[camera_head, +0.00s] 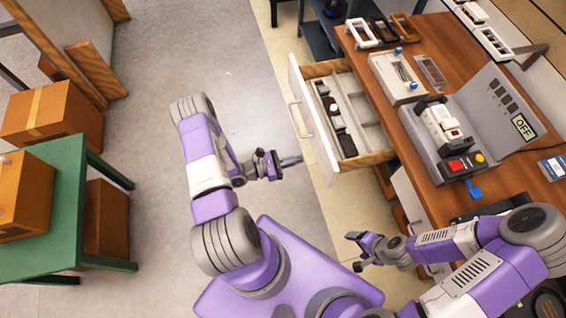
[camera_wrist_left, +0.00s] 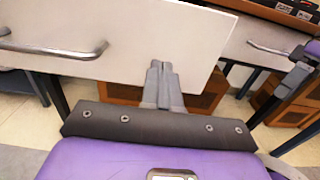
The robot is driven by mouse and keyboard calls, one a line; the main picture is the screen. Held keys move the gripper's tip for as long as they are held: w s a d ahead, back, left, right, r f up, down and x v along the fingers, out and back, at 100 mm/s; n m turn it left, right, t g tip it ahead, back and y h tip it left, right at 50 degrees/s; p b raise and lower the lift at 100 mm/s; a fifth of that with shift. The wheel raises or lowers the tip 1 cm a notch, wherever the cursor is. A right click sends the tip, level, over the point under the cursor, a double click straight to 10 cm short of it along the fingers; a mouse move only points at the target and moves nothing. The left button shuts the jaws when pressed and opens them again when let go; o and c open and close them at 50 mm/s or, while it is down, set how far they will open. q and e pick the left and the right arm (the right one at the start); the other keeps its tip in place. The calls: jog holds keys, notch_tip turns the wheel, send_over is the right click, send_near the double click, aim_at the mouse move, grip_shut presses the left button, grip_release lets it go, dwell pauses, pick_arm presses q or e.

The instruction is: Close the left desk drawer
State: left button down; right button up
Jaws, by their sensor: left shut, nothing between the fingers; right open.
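The left desk drawer (camera_head: 315,119) stands pulled out from the wooden desk (camera_head: 440,190), with a white front, a metal handle and several dark items in its compartments. My left gripper (camera_head: 298,160) is shut and empty, with its fingertips close to the lower part of the drawer front. In the left wrist view the shut fingers (camera_wrist_left: 161,68) overlap the white drawer front (camera_wrist_left: 130,35), right of its handle (camera_wrist_left: 60,48); I cannot tell whether they touch it. My right gripper (camera_head: 355,251) is open and empty, in front of the desk's nearer part.
A grey machine (camera_head: 490,110) with an OFF display and several trays stand on the desk. A green table (camera_head: 60,215) and cardboard boxes (camera_head: 50,112) stand at the left. The grey floor (camera_head: 225,70) between them is clear. Another handle (camera_wrist_left: 270,48) shows at the right in the wrist view.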

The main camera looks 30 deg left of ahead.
aim_at(322, 154)
pick_arm(q)
jog(key=x, duration=0.6)
jog(key=shift+w+d+b, duration=0.15)
jog(key=shift+d+b, duration=0.05)
jog(key=shift+b, duration=0.2)
